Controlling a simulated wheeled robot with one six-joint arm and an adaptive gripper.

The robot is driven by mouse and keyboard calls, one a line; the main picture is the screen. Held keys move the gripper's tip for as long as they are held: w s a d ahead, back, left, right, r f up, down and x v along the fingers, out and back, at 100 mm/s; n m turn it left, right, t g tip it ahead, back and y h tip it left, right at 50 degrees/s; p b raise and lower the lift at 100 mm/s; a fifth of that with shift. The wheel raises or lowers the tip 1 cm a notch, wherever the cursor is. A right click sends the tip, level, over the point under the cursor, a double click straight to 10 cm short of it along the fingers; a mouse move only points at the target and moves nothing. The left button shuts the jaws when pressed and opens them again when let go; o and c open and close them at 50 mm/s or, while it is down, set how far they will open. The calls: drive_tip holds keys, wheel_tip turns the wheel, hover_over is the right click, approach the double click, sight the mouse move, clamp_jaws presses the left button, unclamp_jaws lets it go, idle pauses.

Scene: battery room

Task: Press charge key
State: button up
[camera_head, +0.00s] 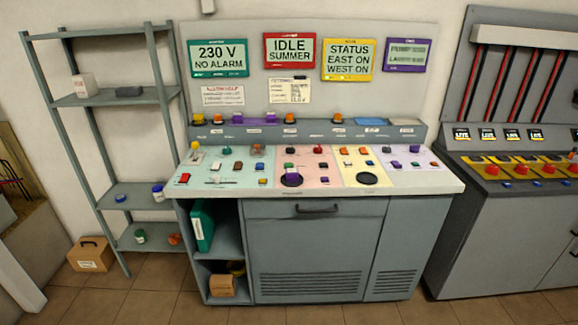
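A grey control console (317,208) stands in the middle of the view. Its top carries green, pink, yellow and lilac panels with many small keys and knobs. The labels on the keys are too small to read, so I cannot tell which one is the charge key. My gripper is not in view.
Wall signs include a green "230 V NO ALARM" (217,58), a red "IDLE SUMMER" (289,50) and a yellow "STATUS EAST ON WEST ON" (348,59). A metal shelf (106,100) stands left, with a cardboard box (90,256) beside it. A second console (485,230) stands right. The tiled floor in front is clear.

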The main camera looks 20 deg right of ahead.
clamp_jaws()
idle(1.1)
